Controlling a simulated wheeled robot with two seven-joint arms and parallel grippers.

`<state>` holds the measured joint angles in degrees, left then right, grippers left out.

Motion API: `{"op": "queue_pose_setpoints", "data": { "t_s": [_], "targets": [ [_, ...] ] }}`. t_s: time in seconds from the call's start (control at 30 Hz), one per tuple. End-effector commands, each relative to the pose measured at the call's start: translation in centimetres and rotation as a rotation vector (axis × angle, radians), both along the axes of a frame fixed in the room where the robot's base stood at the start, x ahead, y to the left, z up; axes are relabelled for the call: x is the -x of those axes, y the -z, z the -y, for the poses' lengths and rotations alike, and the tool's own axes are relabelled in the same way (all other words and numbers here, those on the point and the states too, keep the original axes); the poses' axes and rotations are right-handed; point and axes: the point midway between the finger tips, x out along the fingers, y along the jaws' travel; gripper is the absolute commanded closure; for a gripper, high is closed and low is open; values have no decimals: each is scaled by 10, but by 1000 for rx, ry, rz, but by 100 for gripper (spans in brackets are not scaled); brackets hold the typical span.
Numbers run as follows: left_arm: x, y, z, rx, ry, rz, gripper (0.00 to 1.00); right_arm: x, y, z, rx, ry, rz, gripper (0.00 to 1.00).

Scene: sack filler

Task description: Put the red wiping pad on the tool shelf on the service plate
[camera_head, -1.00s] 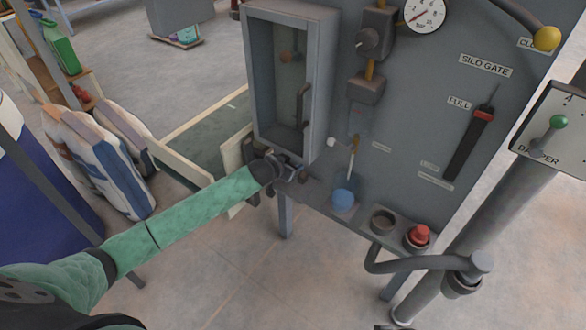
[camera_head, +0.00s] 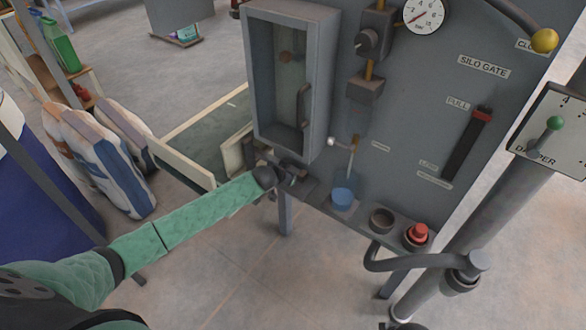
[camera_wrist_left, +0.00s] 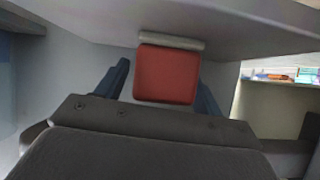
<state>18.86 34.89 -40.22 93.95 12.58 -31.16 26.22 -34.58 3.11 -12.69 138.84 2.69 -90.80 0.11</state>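A red pad (camera_wrist_left: 166,75) with a grey bar along its top edge shows in the left wrist view, beneath a grey overhanging surface. The two dark fingers of my left gripper (camera_wrist_left: 164,88) stand apart on either side of it. A narrow gap shows at the pad's left side; contact on the right is unclear. In the head view my left gripper (camera_head: 292,178) is at the left end of the tool shelf (camera_head: 358,226), below the glass-fronted box, and hides the pad. I cannot make out which surface is the service plate. My right gripper is not in view.
On the shelf stand a blue cup (camera_head: 342,199) with a brush, a dark cup (camera_head: 382,220) and a red-topped item (camera_head: 416,234). The glass-fronted box (camera_head: 318,85) overhangs my gripper. A curved grey pipe (camera_head: 410,264) juts out in front. Sacks (camera_head: 100,170) stand left.

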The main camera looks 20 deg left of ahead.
Motion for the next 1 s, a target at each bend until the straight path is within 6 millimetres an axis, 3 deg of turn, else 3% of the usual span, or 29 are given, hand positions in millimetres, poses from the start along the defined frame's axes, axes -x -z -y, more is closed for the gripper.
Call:
{"op": "queue_pose_setpoints", "data": {
  "t_s": [0.37, 1.0],
  "targets": [
    [4, -4, -1, 1, 1, 1, 33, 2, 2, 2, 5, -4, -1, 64],
    [89, -56, -32, 0, 1, -1, 33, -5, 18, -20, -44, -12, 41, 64]
  ]
}}
